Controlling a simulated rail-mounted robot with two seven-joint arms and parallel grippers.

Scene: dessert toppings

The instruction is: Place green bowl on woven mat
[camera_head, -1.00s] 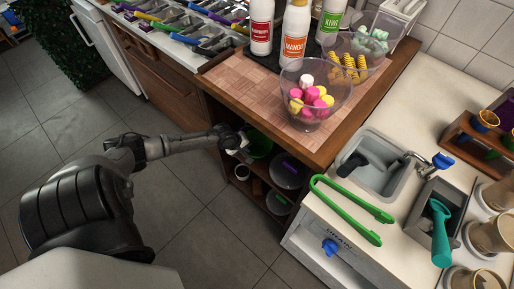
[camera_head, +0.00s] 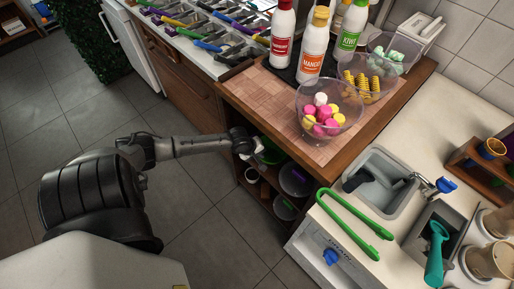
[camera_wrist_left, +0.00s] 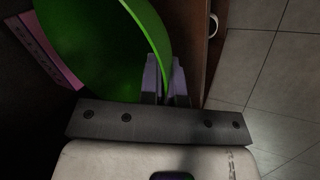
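The green bowl (camera_head: 270,152) is on the open shelf under the wooden counter, partly hidden by my left gripper (camera_head: 257,150). In the left wrist view the bowl (camera_wrist_left: 105,50) fills the upper left, seen close and tilted, with its rim running down between the fingers. My left gripper (camera_wrist_left: 166,82) has its two fingers close together on that rim. The woven mat (camera_head: 258,92) lies on the wooden counter above the shelf. My right gripper is not in view.
A clear bowl of pink and yellow sweets (camera_head: 328,112) stands at the mat's right side. Sauce bottles (camera_head: 314,48) stand behind the mat. The mat's left part is clear.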

